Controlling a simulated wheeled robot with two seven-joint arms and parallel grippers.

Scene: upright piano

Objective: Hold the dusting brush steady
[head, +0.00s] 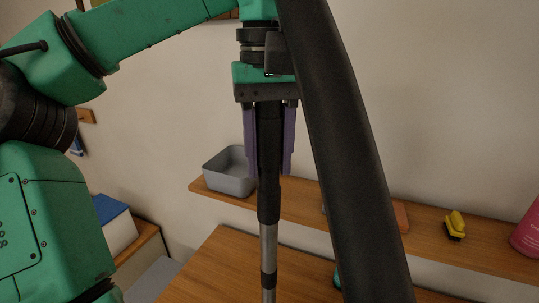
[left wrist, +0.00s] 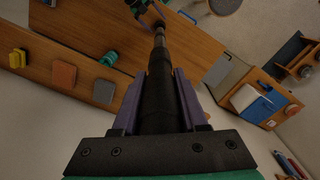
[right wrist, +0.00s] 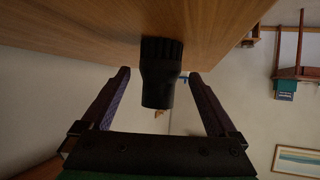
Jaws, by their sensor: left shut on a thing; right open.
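The dusting brush (right wrist: 161,88) is a short black round piece with bristles. In the right wrist view its bristle end is against the wooden table top, and its smooth end points away from it. My right gripper (right wrist: 160,73) is open, with one finger on each side of the brush and a visible gap at both sides. My left gripper (head: 269,165) is shut on the black handle of a vacuum wand (head: 268,245), which hangs about upright with a metal tube below. The wand also runs away from the fingers in the left wrist view (left wrist: 157,75). The head view does not clearly show the brush.
A thick black hose (head: 350,150) crosses the head view in front. The wooden table (head: 215,265) lies below.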

